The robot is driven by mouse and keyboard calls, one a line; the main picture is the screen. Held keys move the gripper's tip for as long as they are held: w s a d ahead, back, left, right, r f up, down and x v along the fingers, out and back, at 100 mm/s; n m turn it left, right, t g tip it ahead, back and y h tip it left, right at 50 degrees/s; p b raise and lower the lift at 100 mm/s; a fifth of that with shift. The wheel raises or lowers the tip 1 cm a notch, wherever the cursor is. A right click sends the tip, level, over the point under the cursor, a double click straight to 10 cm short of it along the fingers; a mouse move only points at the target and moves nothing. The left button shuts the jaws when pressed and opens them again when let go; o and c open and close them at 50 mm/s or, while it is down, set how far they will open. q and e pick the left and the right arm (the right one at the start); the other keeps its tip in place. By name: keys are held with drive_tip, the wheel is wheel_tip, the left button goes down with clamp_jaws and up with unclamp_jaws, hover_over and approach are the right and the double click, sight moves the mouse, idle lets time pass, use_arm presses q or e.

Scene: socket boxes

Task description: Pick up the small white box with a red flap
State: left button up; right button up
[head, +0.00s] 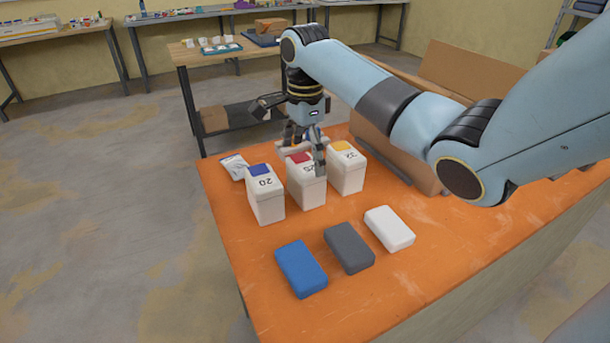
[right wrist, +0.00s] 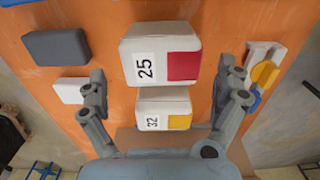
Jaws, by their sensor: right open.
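The small white box with a red flap (head: 307,190), labelled 25, stands upright on the orange table, in the middle of a row of three white boxes. It also shows at the upper middle of the right wrist view (right wrist: 152,48). My right gripper (head: 304,150) is open and empty, above and just behind this box in the head view. In the right wrist view its two fingers (right wrist: 163,80) are spread wide, one on each side. The red-flap box lies between and slightly beyond the fingertips in that picture. I cannot tell whether a finger touches it. My left gripper is not in view.
A blue-flap box (head: 266,203) stands at the left and a yellow-flap box (head: 346,175) at the right, both close by. Blue (head: 301,270), grey (head: 349,248) and white (head: 389,228) blocks lie in front.

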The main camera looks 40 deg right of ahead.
sight(305, 164)
wheel_tip(305, 164, down, 4)
drive_tip(key=shift+d+r, duration=0.1)
drive_tip(key=shift+r, duration=0.05)
drive_tip(key=c, duration=1.4)
drive_tip(key=shift+o, duration=0.2)
drive_tip(key=shift+r, duration=0.1)
